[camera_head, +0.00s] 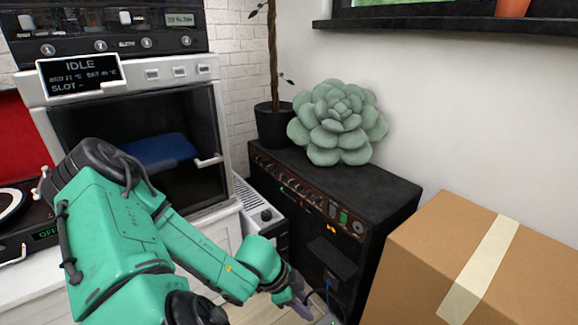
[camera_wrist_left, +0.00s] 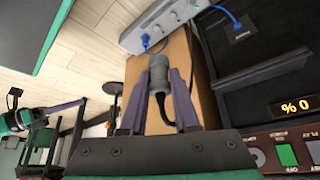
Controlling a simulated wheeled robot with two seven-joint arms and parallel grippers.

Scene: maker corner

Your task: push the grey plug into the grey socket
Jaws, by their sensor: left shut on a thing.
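The grey plug (camera_wrist_left: 158,72), with a black cable at its back end, is between the two purple fingers of my left gripper (camera_wrist_left: 157,90) in the left wrist view. The gripper is shut on it, and its front end points towards the light grey socket strip (camera_wrist_left: 172,22). A gap seems to show between plug and strip; its depth is unclear. Which outlet is the grey socket is too small to tell. In the head view my left gripper (camera_head: 298,290) is low beside the black amplifier; the plug is not clear there. My right gripper (camera_wrist_left: 62,107) seems to show at the left of the wrist view, its jaws unclear.
A blue plug (camera_wrist_left: 146,40) and blue cables are at the strip. The black amplifier (camera_head: 390,195) carries a succulent (camera_head: 340,125) and a plant pot (camera_head: 273,125). A cardboard box (camera_head: 425,255) stands close at right. An oven-like machine (camera_head: 140,130) stands at left.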

